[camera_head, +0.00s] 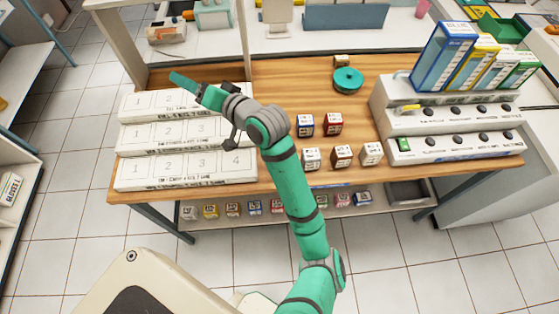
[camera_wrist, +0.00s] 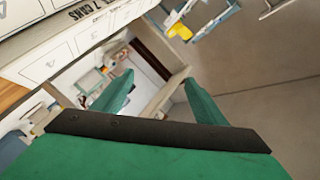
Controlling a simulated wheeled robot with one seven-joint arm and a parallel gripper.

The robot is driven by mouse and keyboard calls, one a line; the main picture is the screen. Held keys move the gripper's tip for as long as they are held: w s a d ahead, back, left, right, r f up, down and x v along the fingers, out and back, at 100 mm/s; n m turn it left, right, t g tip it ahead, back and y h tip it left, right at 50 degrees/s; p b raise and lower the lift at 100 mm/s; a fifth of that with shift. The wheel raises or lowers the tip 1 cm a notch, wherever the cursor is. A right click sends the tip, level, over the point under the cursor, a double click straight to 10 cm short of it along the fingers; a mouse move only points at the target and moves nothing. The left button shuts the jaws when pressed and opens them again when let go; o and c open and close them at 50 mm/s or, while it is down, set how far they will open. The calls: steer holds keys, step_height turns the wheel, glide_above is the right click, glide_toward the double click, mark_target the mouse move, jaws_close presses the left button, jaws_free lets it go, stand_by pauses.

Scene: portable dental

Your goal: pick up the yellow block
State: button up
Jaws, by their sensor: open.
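A small block with a yellow face (camera_head: 210,211) stands in a row of small labelled blocks on the low shelf under the wooden table. My gripper (camera_head: 178,78) is above the numbered white trays at the table's left, far from that block. In the wrist view my gripper's two green fingers (camera_wrist: 159,82) are spread apart with nothing between them. The yellow block cannot be made out in the wrist view.
Stepped white trays (camera_head: 185,172) fill the table's left. Blue (camera_head: 305,125), red (camera_head: 333,123) and other blocks stand mid-table near a teal round object (camera_head: 347,80). A white unit with knobs (camera_head: 455,147) stands at right. My arm crosses the table's front.

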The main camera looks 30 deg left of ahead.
steer(key=s+d+f+n+g+h, duration=0.25)
steer(key=d+f+h, duration=0.25)
steer(key=f+h, duration=0.35)
steer(key=w+d+f+h, duration=0.1)
steer(key=w+d+h, duration=0.1)
steer(key=d, duration=0.3)
steer(key=w+d+f+m+h, duration=0.1)
steer(key=w+d+h, duration=0.1)
steer(key=d, duration=0.4)
steer(key=w+d+f+h, duration=0.2)
steer(key=d+h, duration=0.1)
steer(key=d, duration=0.3)
steer(key=shift+w+d+f+m+h, duration=0.1)
steer(key=shift+d+m+h, duration=0.15)
steer(key=shift+m, duration=0.1)
steer(key=f, duration=1)
steer(key=shift+d+f, duration=0.2)
steer(key=shift+f, duration=0.1)
steer(key=shift+c, duration=0.6)
steer(key=c, duration=1)
